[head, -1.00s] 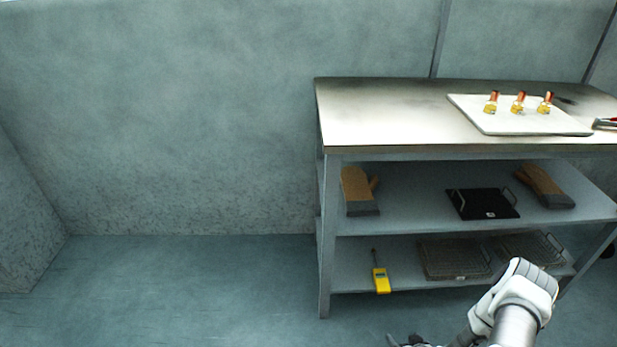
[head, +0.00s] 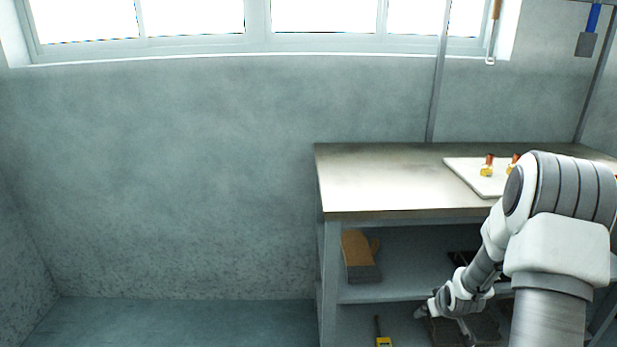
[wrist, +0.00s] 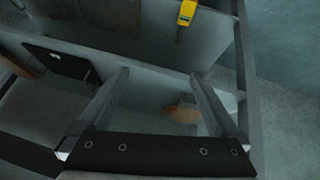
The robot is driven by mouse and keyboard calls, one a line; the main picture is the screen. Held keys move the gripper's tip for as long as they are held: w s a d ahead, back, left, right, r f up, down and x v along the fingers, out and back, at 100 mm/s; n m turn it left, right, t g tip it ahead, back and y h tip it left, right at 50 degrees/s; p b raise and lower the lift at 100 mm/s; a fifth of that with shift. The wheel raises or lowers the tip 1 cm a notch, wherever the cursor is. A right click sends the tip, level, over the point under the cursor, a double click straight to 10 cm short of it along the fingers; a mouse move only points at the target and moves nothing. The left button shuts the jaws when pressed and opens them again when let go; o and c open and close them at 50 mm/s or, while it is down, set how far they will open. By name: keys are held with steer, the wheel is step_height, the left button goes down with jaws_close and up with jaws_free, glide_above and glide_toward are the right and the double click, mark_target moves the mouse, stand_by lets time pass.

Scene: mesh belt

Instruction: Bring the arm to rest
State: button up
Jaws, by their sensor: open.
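My arm stands at the right of the head view, in front of the steel workbench (head: 365,185). It is bent, with its lower part reaching down and left. My gripper is at the low end of the arm, before the shelves, and its fingers are hard to make out in the head view. In the wrist view my gripper (wrist: 160,85) shows two fingers spread wide with nothing between them. Shelf edges and a brown glove (wrist: 183,113) show beyond the fingers.
A white board (head: 468,178) with small yellow bottles (head: 487,168) lies on the bench top, partly behind my arm. A glove (head: 358,258) is on the middle shelf. A yellow device (head: 383,341) is lower down. The floor at left is clear.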

steer(key=s+a+r, duration=0.3)
steer(key=r, duration=0.4)
steer(key=s+a+r, duration=0.3)
steer(key=r, duration=0.5)
steer(key=s+a+r, duration=0.3)
steer(key=r, duration=0.4)
steer(key=s+a+r+m+y, duration=0.1)
steer(key=s+a+r, duration=0.35)
steer(key=s, duration=0.55)
steer(key=s+a+r+m, duration=0.1)
steer(key=s+a+r, duration=0.35)
steer(key=s, duration=0.45)
step_height(320, 180, up, 19)
steer(key=g+p, duration=0.1)
steer(key=p, duration=1.8)
steer(key=shift+s+a+f, duration=0.15)
steer(key=shift+s, duration=0.25)
